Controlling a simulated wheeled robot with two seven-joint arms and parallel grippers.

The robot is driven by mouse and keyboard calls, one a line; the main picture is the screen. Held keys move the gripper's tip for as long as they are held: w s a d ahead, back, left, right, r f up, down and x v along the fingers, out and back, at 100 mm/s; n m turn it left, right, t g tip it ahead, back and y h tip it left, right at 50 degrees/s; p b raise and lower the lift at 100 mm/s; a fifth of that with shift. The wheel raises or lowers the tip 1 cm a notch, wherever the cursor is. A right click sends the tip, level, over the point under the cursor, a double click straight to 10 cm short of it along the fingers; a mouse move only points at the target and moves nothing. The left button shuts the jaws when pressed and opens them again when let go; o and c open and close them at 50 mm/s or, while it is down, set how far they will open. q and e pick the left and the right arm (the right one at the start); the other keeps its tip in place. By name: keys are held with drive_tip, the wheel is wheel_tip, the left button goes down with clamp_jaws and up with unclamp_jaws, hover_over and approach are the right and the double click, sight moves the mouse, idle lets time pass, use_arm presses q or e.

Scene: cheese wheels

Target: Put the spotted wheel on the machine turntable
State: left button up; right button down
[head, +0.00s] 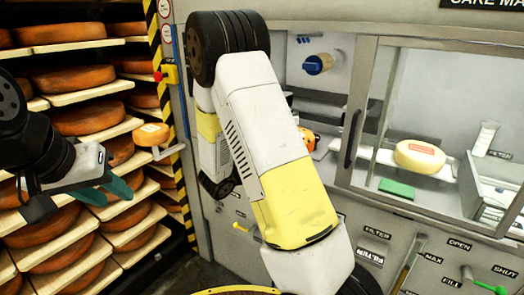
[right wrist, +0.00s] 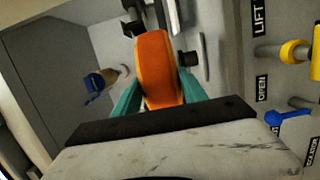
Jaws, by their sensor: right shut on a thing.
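An orange wheel with black spots (head: 308,138) shows in the head view, partly hidden behind my right arm, in the machine's open bay. In the right wrist view an orange wheel (right wrist: 157,68) stands on edge between the teal fingers of my right gripper (right wrist: 155,95), which is shut on it. It looks like the same wheel, though no spots show there. My right fingers are hidden in the head view. The turntable cannot be made out clearly. My left gripper (head: 107,190) is open and empty, in front of the shelves at the left.
Shelves of orange wheels (head: 85,77) fill the left. Behind glass are a pale labelled wheel (head: 418,157) and a green block (head: 397,188). A blue knob (head: 318,63) juts from the bay's back wall.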

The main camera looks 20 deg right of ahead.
drive_tip(key=w+a+f+x, duration=0.1)
drive_tip(key=x, duration=0.7)
drive_tip(key=w+f+x, duration=0.1)
drive_tip(key=w+x, duration=0.1)
drive_tip(key=x, duration=0.7)
drive_tip(key=shift+w, duration=0.2)
idle(0.8)
drive_tip(key=shift+a+f, duration=0.1)
drive_tip(key=shift+f, duration=0.25)
idle(0.5)
drive_tip(key=c, duration=0.6)
unclamp_jaws()
drive_tip(key=shift+f, duration=0.1)
drive_tip(key=shift+o, duration=0.2)
